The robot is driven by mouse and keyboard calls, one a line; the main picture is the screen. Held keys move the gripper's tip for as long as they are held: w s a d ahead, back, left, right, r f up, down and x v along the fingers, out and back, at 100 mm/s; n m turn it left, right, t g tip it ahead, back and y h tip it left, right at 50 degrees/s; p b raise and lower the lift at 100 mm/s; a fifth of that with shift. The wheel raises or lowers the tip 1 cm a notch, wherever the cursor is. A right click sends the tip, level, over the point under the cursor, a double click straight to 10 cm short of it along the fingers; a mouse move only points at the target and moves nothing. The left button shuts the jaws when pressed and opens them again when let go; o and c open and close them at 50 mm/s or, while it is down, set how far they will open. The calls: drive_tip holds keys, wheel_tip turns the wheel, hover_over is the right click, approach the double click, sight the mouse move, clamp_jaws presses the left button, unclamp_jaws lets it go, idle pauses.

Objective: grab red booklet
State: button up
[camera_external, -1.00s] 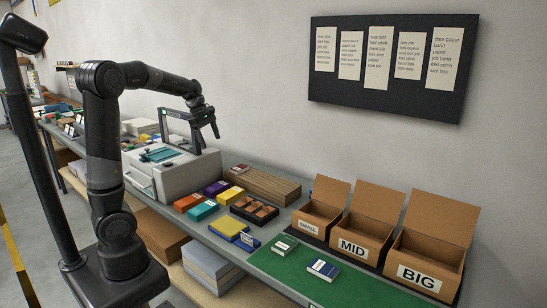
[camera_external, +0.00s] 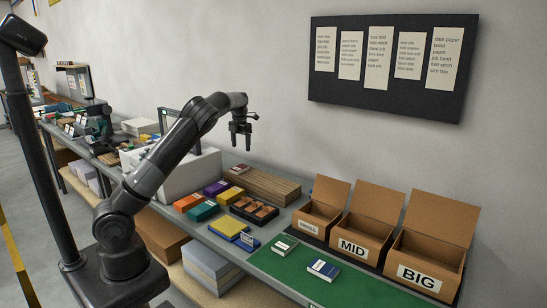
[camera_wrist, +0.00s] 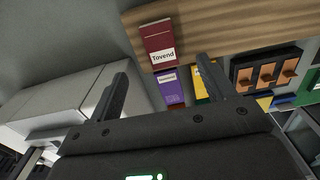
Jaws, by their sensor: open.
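The red booklet (camera_wrist: 157,36), dark red with a white label reading "Tovend", lies flat on a stack of brown boards (camera_wrist: 225,25). In the external view the booklet (camera_external: 240,169) is small, at the left end of the board stack (camera_external: 265,185). My gripper (camera_external: 241,145) is open and empty, pointing down in the air above that end of the boards. In the wrist view the two fingers of my gripper (camera_wrist: 163,72) stand apart, with the booklet beyond them and between their lines. Nothing hides the booklet's top.
A purple pack (camera_wrist: 171,88) and a yellow pack (camera_wrist: 203,88) lie beside the boards. A dark tray with orange-brown blocks (camera_external: 254,210) sits in front. A pale machine (camera_external: 185,172) stands left. Open cardboard boxes (camera_external: 355,240) stand right. The wall is behind.

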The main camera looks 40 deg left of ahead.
sight(241, 166)
wheel_tip(241, 166, down, 11)
drive_tip(key=shift+a+r, duration=0.1)
drive_tip(key=shift+a, duration=0.05)
drive_tip(key=c, duration=1.1)
drive_tip(key=shift+o, duration=0.2)
drive_tip(key=shift+r, duration=0.1)
